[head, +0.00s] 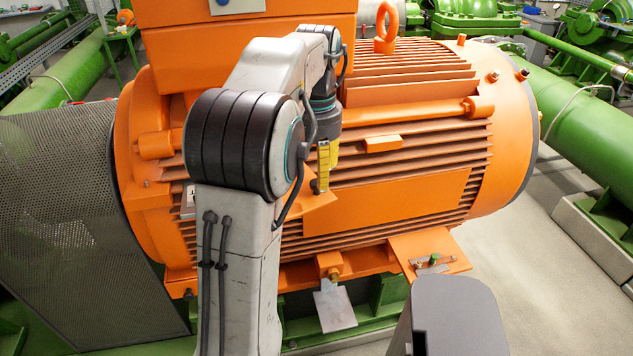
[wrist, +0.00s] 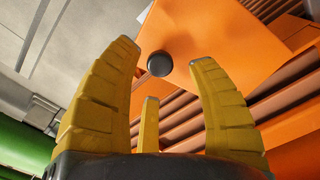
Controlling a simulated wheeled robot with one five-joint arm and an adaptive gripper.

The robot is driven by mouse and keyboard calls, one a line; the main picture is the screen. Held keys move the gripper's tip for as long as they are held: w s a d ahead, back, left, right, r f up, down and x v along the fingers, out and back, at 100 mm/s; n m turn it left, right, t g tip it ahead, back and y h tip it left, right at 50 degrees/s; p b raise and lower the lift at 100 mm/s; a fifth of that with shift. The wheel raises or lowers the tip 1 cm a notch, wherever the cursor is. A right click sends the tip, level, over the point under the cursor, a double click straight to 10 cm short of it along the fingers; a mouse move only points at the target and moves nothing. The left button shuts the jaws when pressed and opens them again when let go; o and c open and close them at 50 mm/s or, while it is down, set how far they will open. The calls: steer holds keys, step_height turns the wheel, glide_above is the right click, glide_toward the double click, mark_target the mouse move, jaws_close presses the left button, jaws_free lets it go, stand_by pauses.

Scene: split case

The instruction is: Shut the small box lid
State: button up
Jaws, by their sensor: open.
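An orange flat panel (head: 308,211), which looks like the small box lid, juts out at a slant from the side of the big orange motor in the head view. In the wrist view, the panel (wrist: 205,45) fills the upper middle and bears a round dark knob (wrist: 160,64) near its left edge. The box interior is hidden.
The ribbed orange motor (head: 400,170) stands close behind my gripper. A perforated grey guard (head: 80,220) is at the left. A green pipe (head: 590,130) runs along the right, with bare floor (head: 510,270) in front of it.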

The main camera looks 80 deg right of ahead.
steer(key=shift+f, duration=1.4)
steer(key=shift+c, duration=0.5)
jaws_close()
